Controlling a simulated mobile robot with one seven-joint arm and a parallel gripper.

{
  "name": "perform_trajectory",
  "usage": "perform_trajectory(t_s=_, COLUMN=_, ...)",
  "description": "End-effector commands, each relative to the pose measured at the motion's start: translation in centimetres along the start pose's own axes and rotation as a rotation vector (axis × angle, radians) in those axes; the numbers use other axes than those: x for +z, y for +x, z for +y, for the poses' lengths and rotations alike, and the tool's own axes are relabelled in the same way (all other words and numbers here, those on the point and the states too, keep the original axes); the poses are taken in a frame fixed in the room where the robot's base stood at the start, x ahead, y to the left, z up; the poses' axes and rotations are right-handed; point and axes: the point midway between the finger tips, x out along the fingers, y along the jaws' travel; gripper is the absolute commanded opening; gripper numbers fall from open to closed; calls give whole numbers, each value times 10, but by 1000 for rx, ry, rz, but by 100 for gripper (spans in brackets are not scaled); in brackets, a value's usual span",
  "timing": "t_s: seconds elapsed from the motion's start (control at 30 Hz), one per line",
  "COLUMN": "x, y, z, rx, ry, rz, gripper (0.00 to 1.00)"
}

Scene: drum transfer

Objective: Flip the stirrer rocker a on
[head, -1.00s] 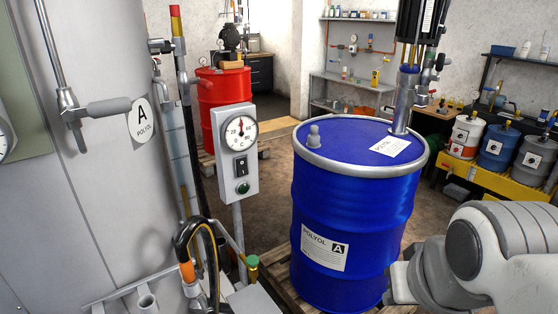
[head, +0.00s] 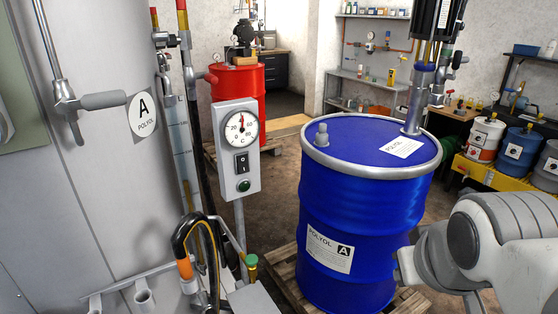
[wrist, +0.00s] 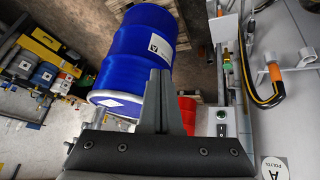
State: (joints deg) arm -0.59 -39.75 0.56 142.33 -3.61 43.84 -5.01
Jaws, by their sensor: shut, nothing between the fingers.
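The stirrer rocker is a black switch (head: 242,163) with white marks on a grey control box (head: 223,145), between a round dial and a green button. Its position, on or off, is too small to tell. The box is on a post left of the blue POLYOL A drum (head: 365,225). In the wrist view the rocker (wrist: 221,130) shows right of my gripper (wrist: 160,75), which is shut and empty, clear of the box. In the head view my arm is at the lower right, in front of the drum's right side; its fingers cannot be made out there.
A large grey tank (head: 90,200) labelled A POLYOL stands at left. A hose with an orange collar (head: 184,268) stands below the box. A red drum (head: 240,85) is behind it. Shelves and small drums (head: 520,150) line the right. Floor shows between box and drum.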

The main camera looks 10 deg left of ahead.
Motion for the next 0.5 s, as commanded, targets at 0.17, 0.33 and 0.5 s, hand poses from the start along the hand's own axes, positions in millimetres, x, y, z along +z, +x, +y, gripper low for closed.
perform_trajectory(t_s=0.17, x=-59, y=52, z=-1, rx=93, ry=-385, rz=204, gripper=0)
perform_trajectory(t_s=0.33, x=-122, y=90, z=-34, rx=170, ry=-820, rz=448, gripper=0)
perform_trajectory(t_s=0.5, x=-164, y=116, z=-95, rx=218, ry=-1218, rz=715, gripper=0)
